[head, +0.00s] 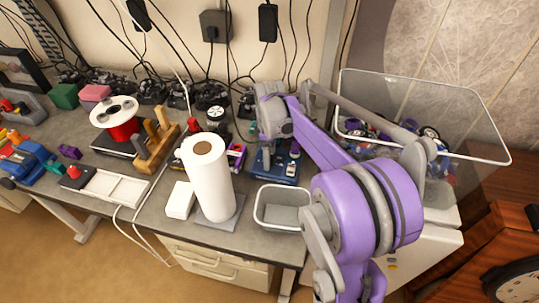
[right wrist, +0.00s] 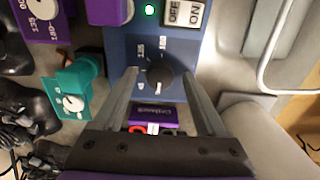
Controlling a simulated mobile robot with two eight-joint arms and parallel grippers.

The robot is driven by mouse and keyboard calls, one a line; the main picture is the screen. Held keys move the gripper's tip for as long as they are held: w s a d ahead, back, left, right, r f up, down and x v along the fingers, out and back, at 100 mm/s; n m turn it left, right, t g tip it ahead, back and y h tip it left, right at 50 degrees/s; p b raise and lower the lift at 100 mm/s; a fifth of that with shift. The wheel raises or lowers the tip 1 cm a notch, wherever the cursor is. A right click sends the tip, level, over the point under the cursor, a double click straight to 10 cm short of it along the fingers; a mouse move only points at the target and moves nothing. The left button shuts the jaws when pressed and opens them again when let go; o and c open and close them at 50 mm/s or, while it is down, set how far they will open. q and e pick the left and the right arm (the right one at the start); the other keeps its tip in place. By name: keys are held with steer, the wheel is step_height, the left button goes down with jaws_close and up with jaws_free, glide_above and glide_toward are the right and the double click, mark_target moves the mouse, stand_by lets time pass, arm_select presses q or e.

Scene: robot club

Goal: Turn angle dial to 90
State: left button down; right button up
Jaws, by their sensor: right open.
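The black round angle dial (right wrist: 160,73) sits on a blue panel (right wrist: 172,45) in the right wrist view, with small white numbers around it. Its pointer is too small to read. My right gripper (right wrist: 159,80) is open, with one finger on each side of the dial. I cannot tell whether either finger touches it. In the head view the blue device (head: 276,166) stands on the bench below my right wrist; its dial cannot be made out there. My left gripper is not in view.
A lit green lamp (right wrist: 149,10) and an OFF/ON switch (right wrist: 184,12) are above the dial. A teal box (right wrist: 70,102) with a white knob stands left. A paper towel roll (head: 207,175) and a grey bin (head: 281,207) stand near the device.

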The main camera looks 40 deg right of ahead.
jaws_close()
stand_by(0.4)
steer(key=shift+m, duration=0.4)
steer(key=m, duration=0.3)
steer(key=shift+m+b, duration=0.3)
steer(key=m, duration=0.4)
steer(key=shift+m, duration=0.3)
steer(key=m, duration=0.4)
steer(key=shift+b, duration=0.4)
steer(key=m, duration=0.4)
steer(key=shift+m, duration=0.3)
